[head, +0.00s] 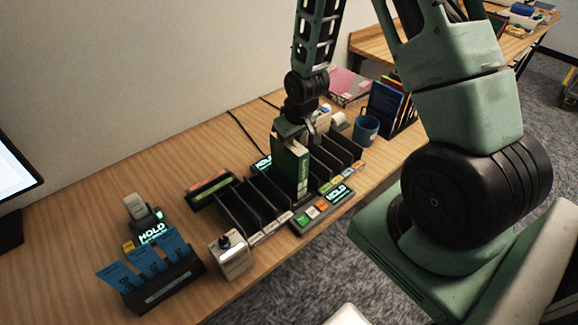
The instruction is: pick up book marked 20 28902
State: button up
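A green book (292,163) with a pale spine label stands upright in the black slotted sorter rack (255,208) on the wooden desk. The marking on its spine is too small to read. My gripper (296,133) points down at the top of this book, with the arm reaching in from above. The fingers are largely hidden by the book and the wrist, so I cannot tell whether they are closed on it. The other slots near it look empty.
A HOLD keypad (323,208) lies before the rack. The wall borders the desk.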

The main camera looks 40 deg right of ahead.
grip_shut()
jog(key=shift+r, duration=0.15)
